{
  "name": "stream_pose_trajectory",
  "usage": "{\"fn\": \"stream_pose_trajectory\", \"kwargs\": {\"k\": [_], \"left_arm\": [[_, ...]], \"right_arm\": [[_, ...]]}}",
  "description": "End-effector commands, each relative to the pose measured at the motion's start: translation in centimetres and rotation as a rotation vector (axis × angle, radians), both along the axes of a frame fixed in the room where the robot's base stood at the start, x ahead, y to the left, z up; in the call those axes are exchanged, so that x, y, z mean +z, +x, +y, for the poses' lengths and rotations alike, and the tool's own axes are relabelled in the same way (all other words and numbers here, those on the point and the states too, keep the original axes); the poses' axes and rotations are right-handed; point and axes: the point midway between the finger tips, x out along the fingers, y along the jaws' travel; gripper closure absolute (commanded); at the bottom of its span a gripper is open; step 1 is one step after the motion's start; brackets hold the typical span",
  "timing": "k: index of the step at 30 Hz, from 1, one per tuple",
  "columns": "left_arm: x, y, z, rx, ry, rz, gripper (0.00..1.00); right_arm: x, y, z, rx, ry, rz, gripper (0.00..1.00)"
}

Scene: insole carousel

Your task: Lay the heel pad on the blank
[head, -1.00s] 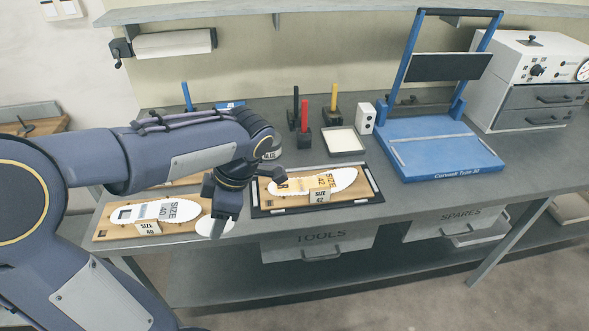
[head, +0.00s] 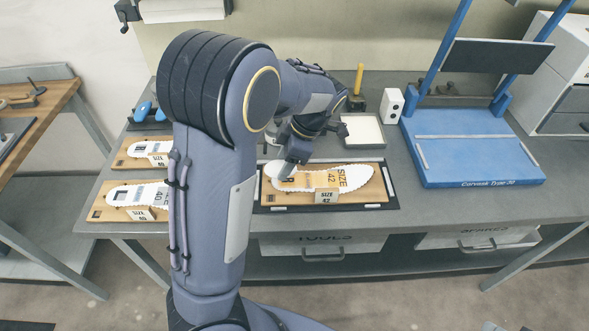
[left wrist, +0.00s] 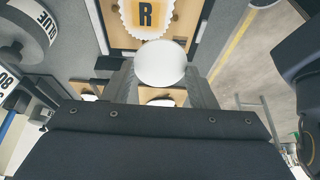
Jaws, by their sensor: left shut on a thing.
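My left gripper (head: 288,172) is shut on the heel pad (left wrist: 160,62), a smooth white rounded piece between its two fingers in the left wrist view. In the head view the gripper hangs over the left end of the size 42 blank (head: 345,172), and the pad is hard to make out there. The blank is a white, scalloped insole on a wooden board in a dark tray. Whether the pad touches the blank I cannot tell. My right gripper is not in view.
Size 40 insole boards (head: 130,214) lie left of my arm, partly hidden by it. A pale open tray (head: 362,131), a white block (head: 391,106) and a blue press (head: 470,155) stand behind and to the right. The bench front right is clear.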

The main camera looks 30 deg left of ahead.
Motion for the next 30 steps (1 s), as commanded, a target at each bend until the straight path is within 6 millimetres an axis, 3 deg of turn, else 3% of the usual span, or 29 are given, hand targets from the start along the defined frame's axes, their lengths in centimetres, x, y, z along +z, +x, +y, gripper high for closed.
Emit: {"fn": "stream_pose_trajectory", "kwargs": {"k": [6,12,18,29,30], "left_arm": [[-2.8,2.3,-0.5,0.000,0.002,0.001,0.69],[-3.9,3.1,-0.7,0.001,0.001,0.001,0.69],[-6.7,3.1,-0.7,0.002,0.001,0.002,0.69],[-7.3,3.2,-0.7,0.001,0.000,-0.002,0.69],[-7.3,3.2,-0.7,0.001,0.000,-0.002,0.47]], "right_arm": [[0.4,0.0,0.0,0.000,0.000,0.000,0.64],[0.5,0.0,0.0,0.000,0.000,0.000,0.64],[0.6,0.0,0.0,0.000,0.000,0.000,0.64],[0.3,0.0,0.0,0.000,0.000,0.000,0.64],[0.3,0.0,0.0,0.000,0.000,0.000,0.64]]}}
